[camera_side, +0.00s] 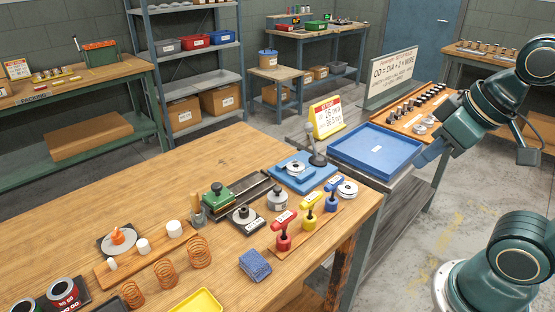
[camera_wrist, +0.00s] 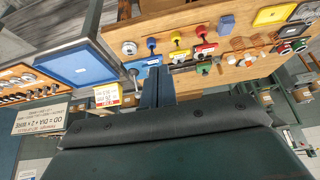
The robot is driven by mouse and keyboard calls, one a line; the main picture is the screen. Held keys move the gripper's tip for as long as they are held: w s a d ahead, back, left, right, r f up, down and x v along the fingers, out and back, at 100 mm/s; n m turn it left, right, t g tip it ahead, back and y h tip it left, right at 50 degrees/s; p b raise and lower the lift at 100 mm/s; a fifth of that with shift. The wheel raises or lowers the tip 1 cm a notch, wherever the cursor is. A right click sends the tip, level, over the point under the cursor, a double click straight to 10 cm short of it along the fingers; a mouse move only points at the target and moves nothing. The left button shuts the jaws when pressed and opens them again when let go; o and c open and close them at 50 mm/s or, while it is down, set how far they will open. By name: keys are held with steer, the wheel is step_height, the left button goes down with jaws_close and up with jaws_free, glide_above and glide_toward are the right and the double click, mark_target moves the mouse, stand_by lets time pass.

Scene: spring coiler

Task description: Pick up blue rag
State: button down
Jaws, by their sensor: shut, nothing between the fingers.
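The blue rag (camera_side: 255,265) lies folded on the wooden bench, near its front edge, left of the red-handled tool. In the wrist view the rag (camera_wrist: 226,24) is a small blue patch near the top, right of centre. My gripper (camera_wrist: 158,74) shows there with its fingers together and empty, far from the rag. In the side view my gripper (camera_side: 424,157) is at the right, by the blue tray's right edge, and its fingertips are hard to make out.
A blue tray (camera_side: 376,145) stands between my gripper and the bench (camera_side: 345,232). Red (camera_side: 284,230), yellow (camera_side: 309,207) and blue-handled (camera_side: 332,192) tools stand right of the rag. A yellow tray (camera_side: 199,301) and copper springs (camera_side: 199,251) are left of it.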

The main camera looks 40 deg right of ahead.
stand_by(0.4)
steer(key=c, duration=0.6)
jaws_free()
steer(key=w+a+f+m+g, duration=0.1)
steer(key=w+a+m+g, duration=0.2)
steer(key=w+a+m, duration=0.85)
steer(key=w+a+f+m+g, duration=0.1)
steer(key=w+a+f+m, duration=0.1)
steer(key=a+f, duration=0.1)
steer(key=w+a+f+m, duration=0.2)
steer(key=w+a+f, duration=0.1)
steer(key=a+f, duration=0.1)
steer(key=w+a+f+m+g, duration=0.1)
steer(key=w+a+f+m, duration=0.1)
steer(key=w+a+f, duration=0.1)
steer(key=shift+w+a+f+m+g, duration=0.15)
steer(key=shift+a+m+g, duration=0.1)
steer(key=shift+a+g, duration=0.05)
